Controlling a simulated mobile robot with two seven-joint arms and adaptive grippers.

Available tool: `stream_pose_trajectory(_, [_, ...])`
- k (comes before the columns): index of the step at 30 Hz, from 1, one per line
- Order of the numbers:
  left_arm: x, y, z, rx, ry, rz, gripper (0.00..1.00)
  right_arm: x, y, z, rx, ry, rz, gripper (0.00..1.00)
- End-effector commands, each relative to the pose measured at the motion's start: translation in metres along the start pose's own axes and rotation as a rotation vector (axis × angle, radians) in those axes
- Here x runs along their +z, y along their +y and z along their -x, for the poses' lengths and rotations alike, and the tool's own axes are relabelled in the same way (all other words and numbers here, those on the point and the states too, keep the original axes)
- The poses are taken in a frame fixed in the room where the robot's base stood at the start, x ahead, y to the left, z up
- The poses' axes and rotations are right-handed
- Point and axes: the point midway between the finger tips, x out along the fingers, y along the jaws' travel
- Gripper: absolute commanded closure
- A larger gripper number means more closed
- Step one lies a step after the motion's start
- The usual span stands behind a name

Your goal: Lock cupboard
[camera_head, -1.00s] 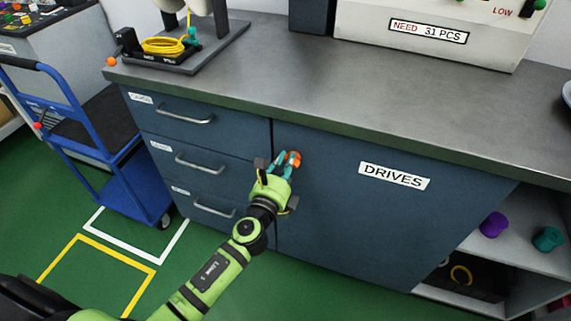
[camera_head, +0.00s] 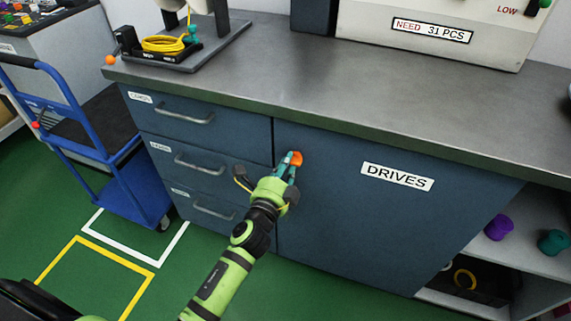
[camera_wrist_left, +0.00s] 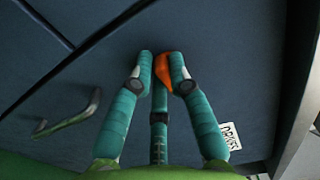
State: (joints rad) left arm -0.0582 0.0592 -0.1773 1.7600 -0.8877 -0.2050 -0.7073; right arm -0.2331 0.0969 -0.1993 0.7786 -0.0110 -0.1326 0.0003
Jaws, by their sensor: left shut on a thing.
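The cupboard door (camera_head: 390,215), dark blue with a white DRIVES label (camera_head: 397,177), is closed flush below the worktop. An orange knob-like part (camera_head: 297,158) sits near the door's upper left edge. My left gripper (camera_head: 290,166) is at this orange part, its teal fingers around it. In the left wrist view the fingertips (camera_wrist_left: 162,75) are shut on the orange part (camera_wrist_left: 163,70) from both sides. Most of the orange part is hidden by the fingers there. My right gripper is not in view.
Drawers with metal handles (camera_head: 199,167) are left of the door, all closed. A blue trolley (camera_head: 135,185) stands further left. An open shelf with a purple item (camera_head: 498,227) and a teal item (camera_head: 553,242) is at the right. The worktop (camera_head: 330,85) overhangs the door.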

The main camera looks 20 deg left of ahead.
Motion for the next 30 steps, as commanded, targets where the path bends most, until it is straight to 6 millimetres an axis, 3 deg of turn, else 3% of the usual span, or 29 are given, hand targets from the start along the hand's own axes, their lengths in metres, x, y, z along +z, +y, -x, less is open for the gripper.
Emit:
stream_pose_trajectory(1, [-0.0118, 0.0046, 0.0024, 0.006, 0.023, 0.029, 1.0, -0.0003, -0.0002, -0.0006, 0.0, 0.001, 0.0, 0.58])
stream_pose_trajectory(21, [-0.0114, 0.0035, 0.0019, 0.005, 0.022, 0.089, 1.0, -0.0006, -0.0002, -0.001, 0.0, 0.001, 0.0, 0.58])
stream_pose_trajectory(22, [-0.0115, 0.0035, 0.0019, 0.004, 0.022, 0.089, 0.76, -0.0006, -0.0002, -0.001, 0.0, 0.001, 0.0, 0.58])
stream_pose_trajectory(24, [-0.0111, 0.0032, 0.0018, 0.004, 0.022, 0.087, 0.56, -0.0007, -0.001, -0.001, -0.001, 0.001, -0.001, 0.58])
stream_pose_trajectory(30, [-0.0082, 0.0013, 0.001, 0.001, 0.016, 0.082, 0.56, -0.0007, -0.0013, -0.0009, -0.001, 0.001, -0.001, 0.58])
